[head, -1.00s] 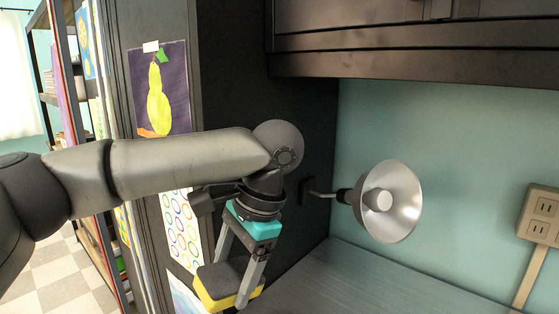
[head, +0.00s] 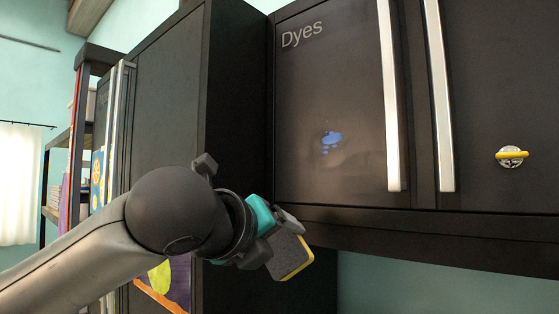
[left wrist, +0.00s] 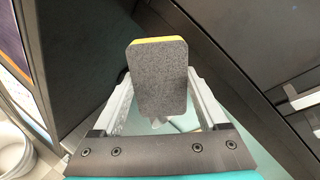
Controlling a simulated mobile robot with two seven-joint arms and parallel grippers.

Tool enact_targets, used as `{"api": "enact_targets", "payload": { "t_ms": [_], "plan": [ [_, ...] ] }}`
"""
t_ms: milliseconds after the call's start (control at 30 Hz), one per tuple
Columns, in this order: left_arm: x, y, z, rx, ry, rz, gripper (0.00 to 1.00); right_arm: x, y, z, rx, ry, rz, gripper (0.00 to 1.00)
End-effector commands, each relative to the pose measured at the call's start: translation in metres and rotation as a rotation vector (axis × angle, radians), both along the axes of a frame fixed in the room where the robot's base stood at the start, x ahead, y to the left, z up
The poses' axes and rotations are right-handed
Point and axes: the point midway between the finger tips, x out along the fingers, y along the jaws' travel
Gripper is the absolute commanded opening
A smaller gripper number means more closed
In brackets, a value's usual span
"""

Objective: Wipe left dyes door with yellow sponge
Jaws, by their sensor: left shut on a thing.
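The left dyes door (head: 325,95) is a dark cabinet door with "Dyes" lettered at its top left and a long silver handle (head: 391,100) along its right edge. A blue stain (head: 331,141) marks its middle. My left gripper (head: 284,238) is shut on the yellow sponge (head: 293,260), which has a dark grey face. The sponge is below and left of the stain, near the cabinet's lower edge. The left wrist view shows the sponge (left wrist: 158,82) held between both fingers, grey face toward the camera. I cannot tell whether it touches anything. My right gripper is not in view.
The right cabinet door (head: 490,80) has its own silver handle (head: 438,100) and a round yellow-and-silver piece (head: 512,156). A tall dark cabinet (head: 165,100) stands at left, with a shelf (head: 60,170) beyond. The space before the doors looks clear.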

Motion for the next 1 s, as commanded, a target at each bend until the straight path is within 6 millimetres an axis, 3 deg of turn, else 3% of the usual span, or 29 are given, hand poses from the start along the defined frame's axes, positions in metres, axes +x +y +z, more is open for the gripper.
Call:
{"api": "enact_targets", "payload": {
  "t_ms": [33,200,300,400,567,1000],
  "plan": [
    [0.001,0.000,0.025,-0.025,-0.042,-0.068,0.32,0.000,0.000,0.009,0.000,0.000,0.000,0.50],
    [-0.003,-0.006,0.105,-0.096,-0.183,-0.247,0.32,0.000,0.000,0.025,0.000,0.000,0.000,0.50],
    [-0.008,-0.008,0.138,-0.123,-0.236,-0.286,0.32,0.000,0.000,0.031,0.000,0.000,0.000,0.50],
    [-0.011,-0.008,0.157,-0.137,-0.265,-0.298,0.32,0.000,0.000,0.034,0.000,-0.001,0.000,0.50],
    [-0.010,-0.010,0.166,-0.146,-0.278,-0.301,0.32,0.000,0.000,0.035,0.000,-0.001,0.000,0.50],
    [0.025,-0.034,0.166,-0.146,-0.275,-0.300,0.32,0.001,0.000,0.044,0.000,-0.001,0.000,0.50]
  ]
}}
